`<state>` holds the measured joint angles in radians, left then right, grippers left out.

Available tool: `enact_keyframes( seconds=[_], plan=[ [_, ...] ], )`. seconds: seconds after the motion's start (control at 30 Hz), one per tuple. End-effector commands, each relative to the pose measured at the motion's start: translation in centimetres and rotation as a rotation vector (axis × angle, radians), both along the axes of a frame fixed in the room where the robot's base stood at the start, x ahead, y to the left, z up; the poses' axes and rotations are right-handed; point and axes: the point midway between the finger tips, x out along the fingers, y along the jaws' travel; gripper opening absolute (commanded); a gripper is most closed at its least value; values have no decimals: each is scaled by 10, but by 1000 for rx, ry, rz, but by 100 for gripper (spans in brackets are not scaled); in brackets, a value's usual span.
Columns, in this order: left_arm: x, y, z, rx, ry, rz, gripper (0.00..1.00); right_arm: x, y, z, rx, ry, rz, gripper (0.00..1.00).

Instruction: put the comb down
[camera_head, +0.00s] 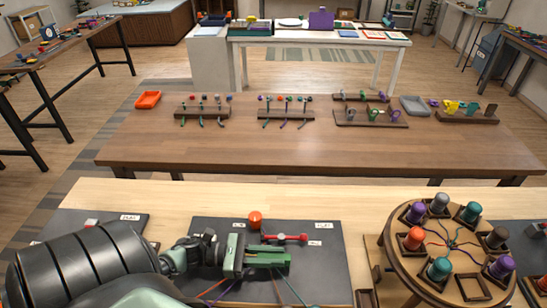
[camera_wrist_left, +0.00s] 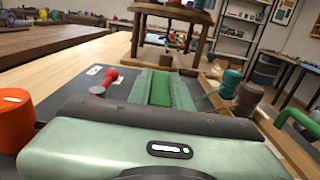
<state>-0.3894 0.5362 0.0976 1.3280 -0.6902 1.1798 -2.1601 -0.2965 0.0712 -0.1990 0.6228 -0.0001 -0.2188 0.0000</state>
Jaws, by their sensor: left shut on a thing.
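My left gripper (camera_head: 268,257) reaches in from the left over the dark mat (camera_head: 325,270) on the front table. Its pale green fingers are shut on a bright green piece, which I take to be the comb (camera_wrist_left: 159,88). Most of the comb is hidden between the fingers, and its teeth do not show. I cannot tell whether it touches the mat. A red tool with a knob (camera_head: 285,237) lies on the mat just beyond the fingers. My right gripper is not in view.
An orange bobbin (camera_head: 255,219) stands at the mat's far edge, near small white labels. A round wooden braiding stand (camera_head: 400,266) with several coloured bobbins and cords is to the right. Thin cords lie across the mat's front. Bare wood (camera_head: 365,200) shows behind the mat.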

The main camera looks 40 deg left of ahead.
Motion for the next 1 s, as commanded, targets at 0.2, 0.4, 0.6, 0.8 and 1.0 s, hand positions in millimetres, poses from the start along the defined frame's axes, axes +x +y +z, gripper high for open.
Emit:
enact_keyframes(
  seconds=[0.2, 0.4, 0.6, 0.8, 1.0],
  plan=[
    [0, 0, -2, 1, -1, 0, 0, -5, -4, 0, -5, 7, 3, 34],
    [0, 0, -5, 0, 0, 0, 25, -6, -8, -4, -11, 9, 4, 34],
    [0, 0, -4, 0, 0, 0, 41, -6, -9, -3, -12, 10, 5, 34],
    [0, 0, -2, 0, 0, 0, 41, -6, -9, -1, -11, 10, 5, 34],
    [-15, 17, -6, 2, 3, 0, 41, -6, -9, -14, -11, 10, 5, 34]
  ],
)
